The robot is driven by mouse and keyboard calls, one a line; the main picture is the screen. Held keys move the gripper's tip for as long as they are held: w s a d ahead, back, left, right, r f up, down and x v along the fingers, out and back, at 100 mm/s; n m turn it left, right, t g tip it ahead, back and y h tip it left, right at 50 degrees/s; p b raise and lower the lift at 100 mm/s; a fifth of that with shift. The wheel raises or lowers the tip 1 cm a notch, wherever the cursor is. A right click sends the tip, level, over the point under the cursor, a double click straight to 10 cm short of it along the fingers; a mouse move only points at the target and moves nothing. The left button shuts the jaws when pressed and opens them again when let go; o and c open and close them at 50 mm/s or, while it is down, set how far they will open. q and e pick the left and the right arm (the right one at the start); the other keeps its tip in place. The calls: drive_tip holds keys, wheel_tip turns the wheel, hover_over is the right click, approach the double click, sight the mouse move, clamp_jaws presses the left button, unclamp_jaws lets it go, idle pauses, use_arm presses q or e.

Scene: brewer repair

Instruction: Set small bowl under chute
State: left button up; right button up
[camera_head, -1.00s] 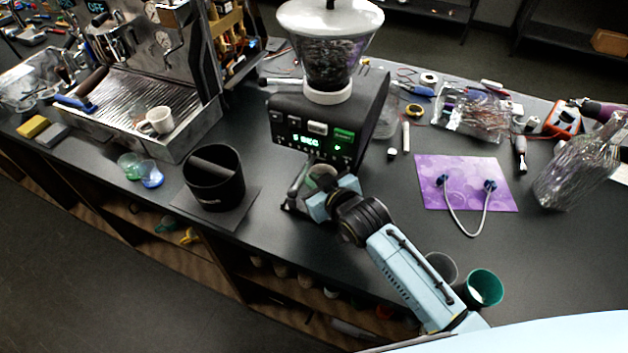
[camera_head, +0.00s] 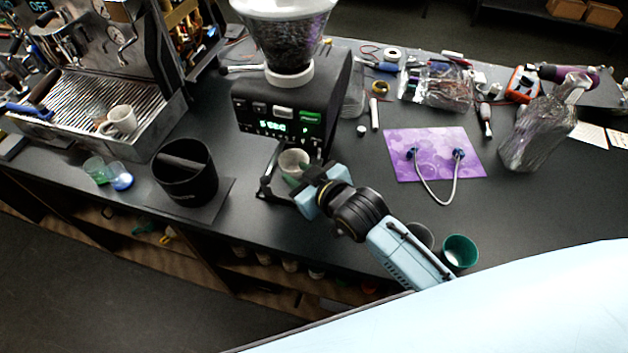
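The small bowl (camera_head: 292,160), pale with a greenish inside, is at the front of the black grinder (camera_head: 290,108), below its lit display and next to a dark bracket-like part. The chute itself is hidden, and I cannot tell whether the bowl is exactly beneath it. My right gripper (camera_head: 305,182) is just to the lower right of the bowl. Its dark fingers look spread and small, and part of the bowl's near side is covered. I see no firm grip on the bowl. My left gripper is out of view.
A black knock box (camera_head: 184,172) stands left of the grinder, with the espresso machine (camera_head: 100,70) beyond. A purple mat (camera_head: 432,150) with a bent tube lies at right. A teal cup (camera_head: 460,252) and a grey cup (camera_head: 420,236) stand near my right forearm.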

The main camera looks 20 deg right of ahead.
drive_tip(key=v, duration=0.6)
drive_tip(key=shift+s, duration=0.2)
drive_tip(key=shift+r, duration=0.1)
idle(1.8)
